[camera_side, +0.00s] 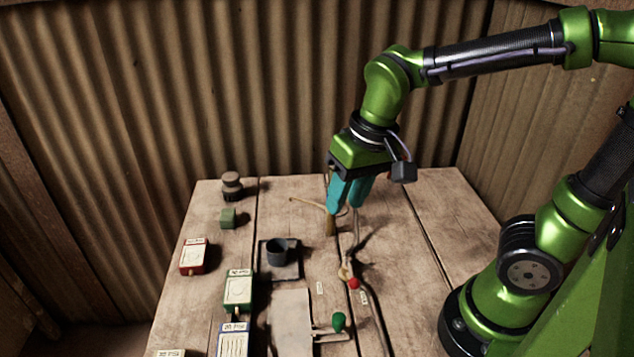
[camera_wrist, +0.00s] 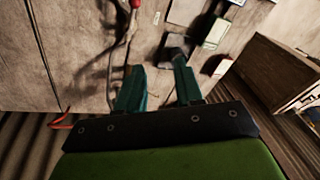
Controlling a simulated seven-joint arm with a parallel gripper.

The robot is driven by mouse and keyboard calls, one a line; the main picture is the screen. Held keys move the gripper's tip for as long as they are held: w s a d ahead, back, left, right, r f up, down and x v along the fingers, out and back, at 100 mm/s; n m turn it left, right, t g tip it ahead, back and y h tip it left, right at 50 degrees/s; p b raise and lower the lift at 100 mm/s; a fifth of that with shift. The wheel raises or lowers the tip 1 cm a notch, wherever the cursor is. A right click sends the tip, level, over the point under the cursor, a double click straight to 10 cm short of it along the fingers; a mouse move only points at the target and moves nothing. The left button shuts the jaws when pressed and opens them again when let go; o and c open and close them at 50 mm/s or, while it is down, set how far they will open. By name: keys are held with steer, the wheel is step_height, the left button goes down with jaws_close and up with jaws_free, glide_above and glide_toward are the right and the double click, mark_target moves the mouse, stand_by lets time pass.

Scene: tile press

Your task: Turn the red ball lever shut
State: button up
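The red ball lever (camera_side: 353,283) sits on a pipe fitting near the middle front of the table. Its red ball (camera_wrist: 135,4) also shows at the top edge of the wrist view, partly cut off. My gripper (camera_side: 345,208) has teal fingers pointing down, behind the lever and above the table. In the wrist view the fingers of my gripper (camera_wrist: 157,72) stand apart with nothing seen between them. A thin brown upright piece (camera_side: 331,222) shows just below one finger in the side view; whether they touch is unclear.
A dark cup on a square base (camera_side: 278,252) stands left of the lever. A green knob (camera_side: 339,321) is in front. Red (camera_side: 194,256) and green (camera_side: 238,290) labelled boxes lie on the left. A hose (camera_side: 375,312) runs to the front edge. The table's right side is clear.

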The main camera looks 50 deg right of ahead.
steer(key=w+a+f+m+g+h, duration=0.2)
steer(key=g, duration=0.1)
steer(key=m+g+h, duration=0.1)
steer(key=m, duration=0.2)
glide_toward(351, 271)
steer(key=f, duration=0.5)
steer(key=s+d+f, duration=0.1)
steer(key=f, duration=0.1)
steer(key=shift+f, duration=0.3)
jaws_close()
stand_by(1.1)
